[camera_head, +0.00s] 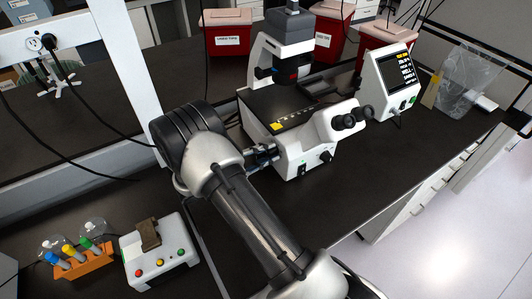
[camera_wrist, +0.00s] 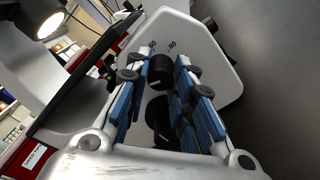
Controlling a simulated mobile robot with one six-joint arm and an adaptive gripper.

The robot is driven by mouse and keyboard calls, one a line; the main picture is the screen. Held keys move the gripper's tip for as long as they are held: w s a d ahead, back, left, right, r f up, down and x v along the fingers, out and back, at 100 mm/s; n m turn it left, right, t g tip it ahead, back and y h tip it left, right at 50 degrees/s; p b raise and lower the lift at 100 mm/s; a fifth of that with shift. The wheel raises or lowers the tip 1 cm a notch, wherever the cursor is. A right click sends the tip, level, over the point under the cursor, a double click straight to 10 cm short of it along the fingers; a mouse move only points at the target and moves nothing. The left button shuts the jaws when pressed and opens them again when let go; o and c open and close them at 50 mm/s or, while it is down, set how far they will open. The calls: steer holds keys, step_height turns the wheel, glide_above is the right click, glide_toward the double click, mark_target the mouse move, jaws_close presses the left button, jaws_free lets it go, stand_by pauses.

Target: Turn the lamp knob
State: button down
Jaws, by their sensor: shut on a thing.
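The white microscope (camera_head: 318,150) stands on the dark bench, with black eyepieces and a dark stage. My gripper (camera_head: 274,153) is at the left side of its base, and my forearm hides part of this area. In the wrist view, my gripper (camera_wrist: 158,71) has its blue-padded fingers on either side of a small black knob (camera_wrist: 160,75) on the white side panel. Printed scale marks, with 60 and 80 readable, sit beside this knob. A larger black knob (camera_wrist: 163,118) lies between the fingers, closer to the palm. The contact faces are partly hidden.
A white box with coloured buttons (camera_head: 160,252) and an orange rack of tubes (camera_head: 84,262) stand at the lower left. A white device with a screen (camera_head: 388,85) stands right of the microscope. Red bins (camera_head: 333,38) line the back. A lit lamp (camera_wrist: 47,22) shows in the wrist view.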

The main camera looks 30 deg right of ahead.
steer(key=n+p, duration=0.1)
steer(key=n, duration=0.4)
steer(key=shift+n+p, duration=0.3)
steer(key=shift+n, duration=1.5)
steer(key=c, duration=1.4)
jaws_free()
steer(key=shift+o, duration=0.2)
steer(key=a, duration=1.2)
steer(key=shift+s, duration=0.25)
